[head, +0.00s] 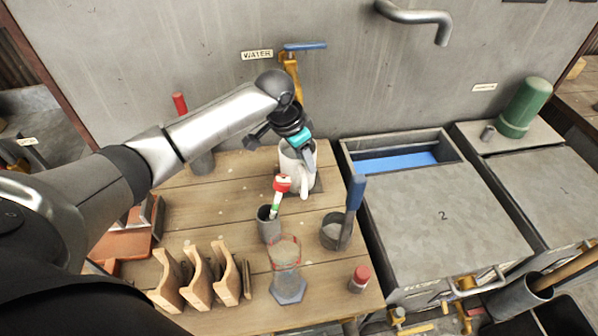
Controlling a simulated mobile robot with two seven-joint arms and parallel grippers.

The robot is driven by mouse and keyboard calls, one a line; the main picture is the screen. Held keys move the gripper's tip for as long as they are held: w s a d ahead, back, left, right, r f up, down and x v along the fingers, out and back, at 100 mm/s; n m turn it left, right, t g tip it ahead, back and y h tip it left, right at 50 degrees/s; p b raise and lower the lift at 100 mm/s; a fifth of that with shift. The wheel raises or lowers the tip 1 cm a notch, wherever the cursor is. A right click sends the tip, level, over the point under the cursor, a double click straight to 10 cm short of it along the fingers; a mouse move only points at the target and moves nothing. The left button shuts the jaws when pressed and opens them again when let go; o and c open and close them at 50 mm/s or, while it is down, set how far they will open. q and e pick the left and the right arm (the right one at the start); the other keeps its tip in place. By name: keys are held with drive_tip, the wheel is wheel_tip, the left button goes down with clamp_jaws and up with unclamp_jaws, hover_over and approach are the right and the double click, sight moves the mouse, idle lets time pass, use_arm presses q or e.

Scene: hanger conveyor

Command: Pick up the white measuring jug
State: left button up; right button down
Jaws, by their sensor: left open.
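The white measuring jug (291,174) stands upright on the wooden table, near the back wall, with its handle facing the front right. My left gripper (292,147) is directly over the jug, pointing down at its top. It is open, and its dark body with a teal band hides much of the jug's rim. I cannot tell whether a finger touches the jug. My right gripper is not in view.
In front of the jug stand a grey cup (268,226) with a red-and-white tool, a grey pot (333,232) with a blue-handled tool, and a glass beaker (286,257). A wooden rack (197,276) is front left. A yellow water tap (291,68) rises behind.

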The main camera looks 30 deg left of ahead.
sight(310, 175)
use_arm(q)
drive_tip(key=x, duration=0.3)
drive_tip(key=shift+f, duration=0.3)
drive_tip(key=c, duration=0.7)
drive_tip(key=shift+s, duration=0.1)
clamp_jaws()
idle(0.5)
